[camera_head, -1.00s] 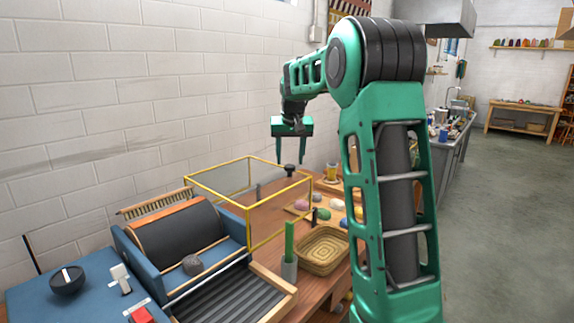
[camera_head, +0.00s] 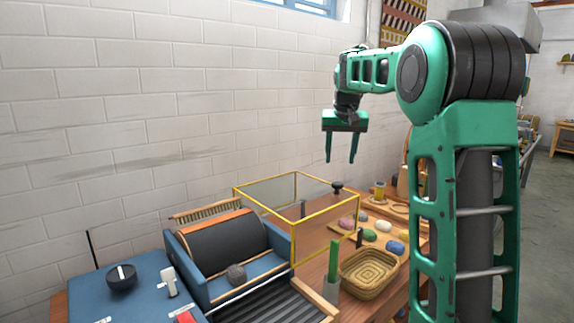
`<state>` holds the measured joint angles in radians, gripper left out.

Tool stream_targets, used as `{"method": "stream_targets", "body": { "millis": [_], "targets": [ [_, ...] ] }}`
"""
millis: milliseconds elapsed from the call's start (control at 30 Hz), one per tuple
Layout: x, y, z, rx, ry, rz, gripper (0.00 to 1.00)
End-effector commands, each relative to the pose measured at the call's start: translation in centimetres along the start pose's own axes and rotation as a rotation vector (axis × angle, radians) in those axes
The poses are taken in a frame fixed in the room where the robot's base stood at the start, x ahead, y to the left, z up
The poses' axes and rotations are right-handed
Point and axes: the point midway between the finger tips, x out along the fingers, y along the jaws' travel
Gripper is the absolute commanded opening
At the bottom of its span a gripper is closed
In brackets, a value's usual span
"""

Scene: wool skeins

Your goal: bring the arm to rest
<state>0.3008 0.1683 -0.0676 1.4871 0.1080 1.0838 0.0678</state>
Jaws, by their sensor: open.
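My gripper (camera_head: 341,160) hangs from my green arm with its two fingers pointing down and apart. It is open, with nothing between the fingers. It is in the air above the yellow-framed clear box (camera_head: 297,221), apart from it. My arm is raised and bent at the elbow, on the right side of the picture.
A white brick wall (camera_head: 150,120) stands behind.

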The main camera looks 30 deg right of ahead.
Motion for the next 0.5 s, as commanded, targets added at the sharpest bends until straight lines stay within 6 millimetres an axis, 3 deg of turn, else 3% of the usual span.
{"method": "stream_targets", "body": {
  "millis": [167, 267, 367, 500],
  "targets": [
    [0.0, 0.1, 0.3, 0.000, -0.003, 0.001, 0.48],
    [-0.2, 0.6, 1.9, 0.002, -0.017, 0.004, 0.48],
    [-0.5, 1.8, 5.5, 0.006, -0.050, 0.012, 0.48],
    [-0.6, 4.1, 13.3, 0.013, -0.119, 0.021, 0.48]
  ]
}}
